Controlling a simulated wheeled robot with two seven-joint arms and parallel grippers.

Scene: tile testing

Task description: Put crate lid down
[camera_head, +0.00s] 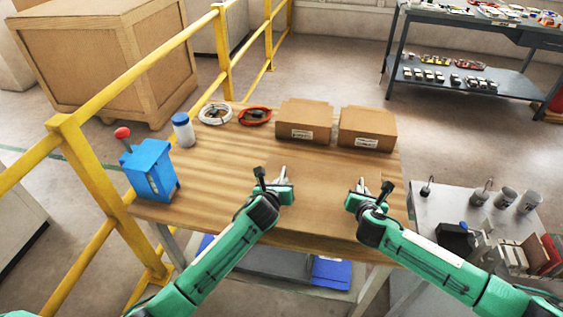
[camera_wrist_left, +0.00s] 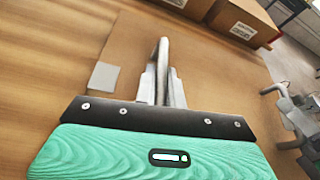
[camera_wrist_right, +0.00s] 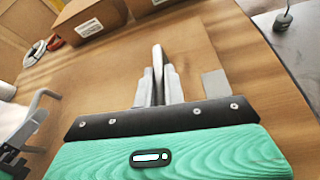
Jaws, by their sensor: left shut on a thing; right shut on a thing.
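The crate lid is a flat, plain brown panel (camera_head: 325,192) between my two grippers, over the front middle of the wooden table (camera_head: 222,190). Its colour is close to the table's, and I cannot tell whether it touches the tabletop. A grey patch shows beside the fingers in the left wrist view (camera_wrist_left: 103,76) and the right wrist view (camera_wrist_right: 215,83).
Two brown boxes (camera_head: 304,120) (camera_head: 367,127) stand at the table's back. A yellow rail (camera_head: 150,75) runs left; a grey cart (camera_head: 470,205) stands right.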

